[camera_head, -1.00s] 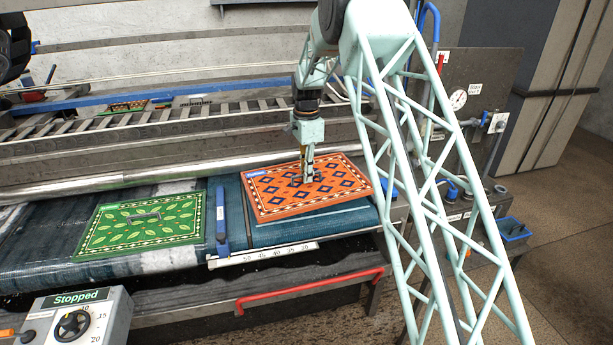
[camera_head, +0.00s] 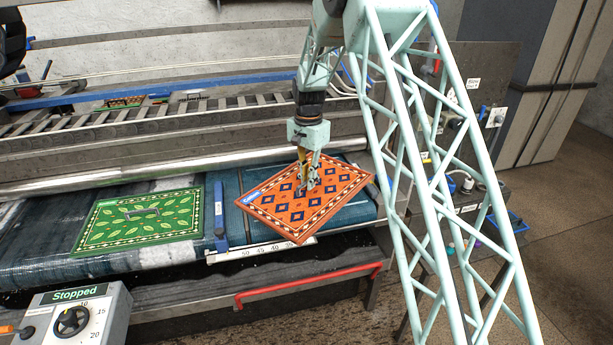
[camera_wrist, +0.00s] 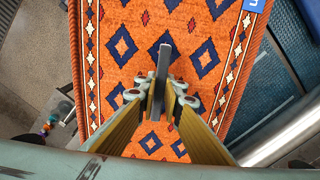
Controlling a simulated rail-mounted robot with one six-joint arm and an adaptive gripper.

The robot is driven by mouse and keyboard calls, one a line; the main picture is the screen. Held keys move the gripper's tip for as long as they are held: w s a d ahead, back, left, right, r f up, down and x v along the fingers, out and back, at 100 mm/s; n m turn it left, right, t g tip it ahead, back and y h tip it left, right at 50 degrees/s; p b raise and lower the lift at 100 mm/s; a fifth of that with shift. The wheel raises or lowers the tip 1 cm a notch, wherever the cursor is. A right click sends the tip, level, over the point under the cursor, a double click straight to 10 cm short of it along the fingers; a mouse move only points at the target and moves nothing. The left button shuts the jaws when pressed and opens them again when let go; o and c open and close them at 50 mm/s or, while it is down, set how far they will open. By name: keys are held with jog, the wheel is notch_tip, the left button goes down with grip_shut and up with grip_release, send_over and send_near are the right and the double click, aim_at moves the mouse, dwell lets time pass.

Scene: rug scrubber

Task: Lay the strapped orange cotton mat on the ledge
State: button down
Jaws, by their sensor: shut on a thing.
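The orange mat (camera_head: 285,211) has blue diamonds, a patterned border and a blue tag at its left corner. My gripper (camera_head: 308,188) is over its middle and is shut on the mat's grey strap. The strap (camera_wrist: 162,62) shows between the fingers in the wrist view, where the mat (camera_wrist: 205,32) fills the middle. The mat is turned askew to the belt, and its near corner reaches over the ruler at the front edge. It appears lifted off the belt. I cannot identify the ledge for sure.
A green leaf-patterned mat (camera_head: 165,222) with a grey strap lies on the belt (camera_head: 40,245) at left. A blue bar (camera_head: 220,222) stands between the mats. A red rail (camera_head: 310,286) runs along the front. The control box (camera_head: 78,315) reads "Stopped".

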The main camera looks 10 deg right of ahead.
aim_at(315, 210)
jog(key=s+n, duration=0.2)
jog(key=s, duration=0.1)
jog(key=s+n, duration=0.3)
jog(key=s+f+n, duration=0.1)
jog(key=s+n, duration=0.2)
jog(key=shift+s, duration=0.35)
jog(key=shift+s+f+n, duration=0.2)
jog(key=shift+s+n, duration=1)
jog(key=shift+s, duration=0.05)
jog(key=shift+a, duration=0.15)
